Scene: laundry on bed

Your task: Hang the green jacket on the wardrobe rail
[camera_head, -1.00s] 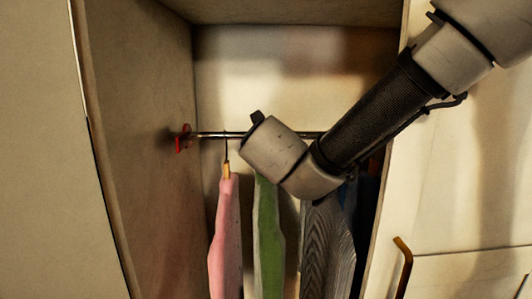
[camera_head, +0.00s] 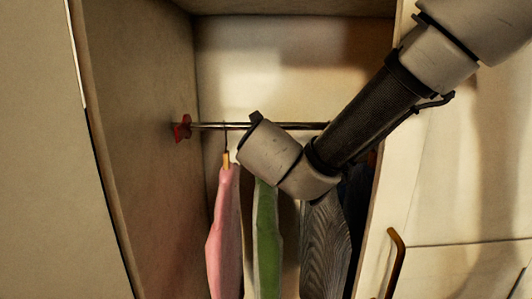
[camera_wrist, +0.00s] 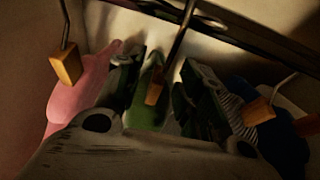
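The green jacket (camera_head: 267,235) hangs in the wardrobe between a pink garment and a grey striped one; its top is hidden behind my wrist in the head view. In the wrist view the green jacket (camera_wrist: 147,110) shows beneath a wooden hanger neck (camera_wrist: 155,93) with a metal hook rising towards the rail. My gripper (camera_wrist: 162,72) has its two dark fingers apart, one on each side of this hanger, with gaps visible beside it. The rail (camera_head: 212,125) crosses the wardrobe. Whether the hook rests on the rail is not clear.
A pink garment (camera_head: 224,230) hangs on the left, a grey striped garment (camera_head: 325,240) on the right, with a dark blue one (camera_head: 355,205) beyond. The wardrobe's left wall (camera_head: 145,140) and a door handle (camera_head: 396,262) on the right bound the space.

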